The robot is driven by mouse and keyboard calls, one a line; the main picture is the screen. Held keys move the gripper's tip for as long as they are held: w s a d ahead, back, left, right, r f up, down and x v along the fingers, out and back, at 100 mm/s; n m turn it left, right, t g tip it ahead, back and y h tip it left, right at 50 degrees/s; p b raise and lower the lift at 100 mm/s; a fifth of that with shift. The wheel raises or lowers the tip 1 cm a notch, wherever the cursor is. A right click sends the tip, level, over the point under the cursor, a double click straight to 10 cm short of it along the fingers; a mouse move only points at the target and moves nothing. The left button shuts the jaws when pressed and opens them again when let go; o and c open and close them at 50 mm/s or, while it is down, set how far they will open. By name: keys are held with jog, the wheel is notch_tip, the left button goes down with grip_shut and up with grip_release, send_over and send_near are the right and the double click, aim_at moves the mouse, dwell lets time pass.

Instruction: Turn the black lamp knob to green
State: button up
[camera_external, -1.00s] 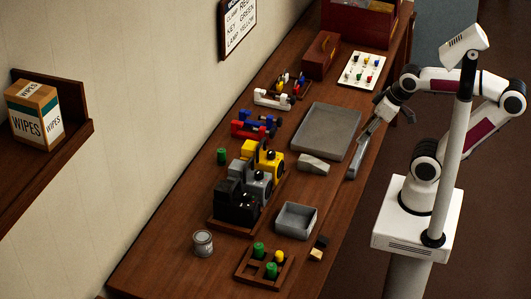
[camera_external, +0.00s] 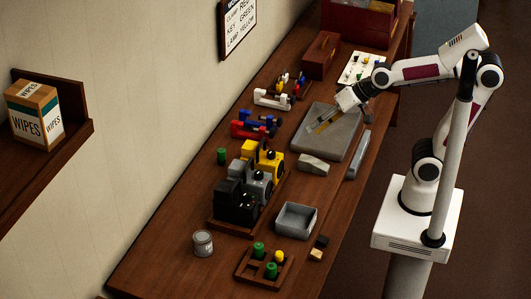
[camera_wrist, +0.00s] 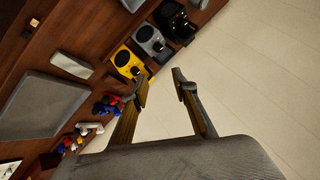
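The black unit (camera_external: 237,207) stands at the near end of a row of units on a brown base. It also shows at the top of the wrist view (camera_wrist: 176,18). A dark knob or lever is on it, but I cannot make out its setting or any colour marks. My gripper (camera_external: 316,129) is above the grey tray, well away from the black unit. In the wrist view, the gripper's two fingers (camera_wrist: 160,82) are apart with nothing between them.
The grey unit (camera_external: 256,182) and yellow unit (camera_external: 268,158) stand beside the black one. The large grey tray (camera_external: 338,146) is empty. A wall sign (camera_external: 239,24) has a line that appears to read "LAMP YELLOW".

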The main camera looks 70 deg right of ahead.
jog(key=w+a+r+m+t, duration=0.2)
jog(key=w+a+m+t, duration=0.3)
jog(key=w+a+m, duration=1.3)
jog(key=m+t+h, duration=0.1)
jog(key=m+h, duration=1.3)
jog(key=m, duration=0.6)
send_near(248, 198)
jog(key=x, duration=0.4)
jog(key=shift+s, duration=0.15)
jog(key=shift+d, duration=0.15)
jog(key=shift+x, duration=3.9)
